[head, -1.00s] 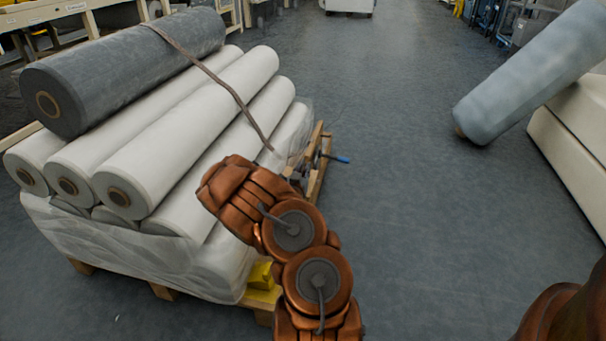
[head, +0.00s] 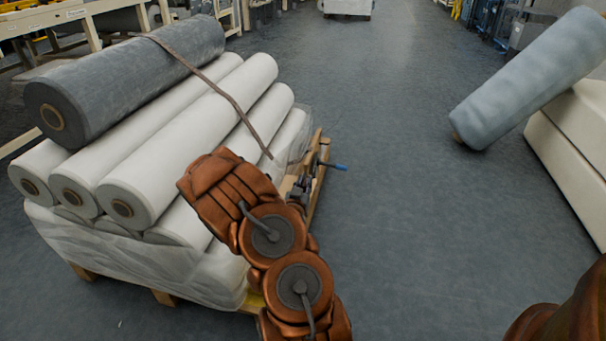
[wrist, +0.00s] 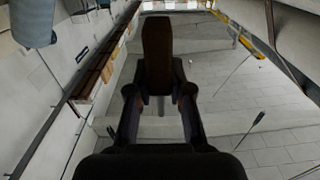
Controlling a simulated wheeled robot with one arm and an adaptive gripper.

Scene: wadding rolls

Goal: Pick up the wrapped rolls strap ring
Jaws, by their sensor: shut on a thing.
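A brown strap (head: 232,101) runs over the stacked rolls and down their right side, ending near my arm. In the head view my arm hides my gripper, which lies at the right side of the stack. In the wrist view my gripper (wrist: 160,92) is shut on a dark brown piece (wrist: 158,42) held between its fingers. I cannot tell from its shape whether this is the strap ring. The wrapped rolls are white (head: 190,130), with a grey roll (head: 130,75) on top, on a wooden pallet (head: 163,297).
A pale blue roll (head: 525,75) leans on white blocks (head: 575,145) at the right. The grey floor (head: 400,200) between them is clear. Work benches stand at the back left.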

